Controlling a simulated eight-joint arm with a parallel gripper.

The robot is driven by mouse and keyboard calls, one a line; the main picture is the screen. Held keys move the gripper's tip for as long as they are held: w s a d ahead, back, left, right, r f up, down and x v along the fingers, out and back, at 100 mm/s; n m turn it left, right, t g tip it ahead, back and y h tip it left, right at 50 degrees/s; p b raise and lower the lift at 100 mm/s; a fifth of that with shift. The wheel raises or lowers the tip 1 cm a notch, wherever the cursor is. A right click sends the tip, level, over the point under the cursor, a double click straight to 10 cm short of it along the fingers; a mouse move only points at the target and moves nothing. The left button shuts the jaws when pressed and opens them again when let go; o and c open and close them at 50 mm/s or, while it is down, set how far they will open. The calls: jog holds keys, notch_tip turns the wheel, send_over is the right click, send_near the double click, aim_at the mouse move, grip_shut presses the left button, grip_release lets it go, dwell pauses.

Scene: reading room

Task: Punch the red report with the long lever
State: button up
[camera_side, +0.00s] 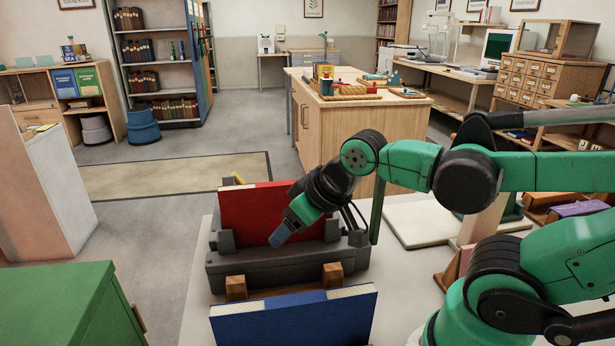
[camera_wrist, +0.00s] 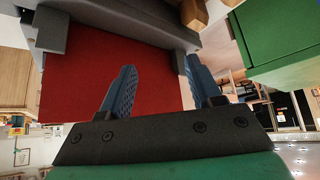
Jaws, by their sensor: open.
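The red report (camera_side: 258,211) stands upright in the dark grey punch (camera_side: 225,277). Red fills much of the wrist view (camera_wrist: 85,80), with a grey part of the punch (camera_wrist: 150,22) along the top. My gripper (camera_side: 279,236) reaches in from the right, in front of the report in the side view. In the wrist view my gripper (camera_wrist: 160,92) has its two blue fingers apart, with red showing behind and between them. I cannot tell whether they touch the report. A dark green upright bar (camera_side: 377,209) at the punch's right may be the long lever. A yellow piece (camera_side: 238,178) shows behind the report.
A blue report (camera_side: 290,318) stands in front of the punch, near two wooden blocks (camera_side: 333,274). A green cabinet (camera_side: 60,305) is at the lower left. A pale board (camera_side: 420,222) lies right of the punch. A wooden counter (camera_side: 345,130) stands behind.

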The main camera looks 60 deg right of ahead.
jog(key=shift+d+r, duration=0.1)
jog(key=c, duration=0.5)
jog(key=d+r+m, duration=0.1)
jog(key=m, duration=0.1)
jog(key=d+r+m, duration=0.1)
jog(key=d+r+m+h, duration=0.1)
jog(key=r+m, duration=0.1)
jog(key=shift+s+d+m+g, duration=0.15)
jog(key=shift+s+m+g, duration=0.05)
jog(key=shift+m+g, duration=0.1)
grip_shut()
jog(key=s+d+r+m+g+h, duration=0.1)
jog(key=s+d+r+m, duration=0.2)
jog(key=s+r+m, duration=0.3)
jog(key=s+d+r+m+g+h, duration=0.1)
jog(key=s+r+m, duration=0.6)
jog(key=m, duration=0.8)
jog(key=shift+s+d+r+g, duration=0.3)
jog(key=shift+d+g, duration=0.4)
jog(key=shift+d, duration=0.3)
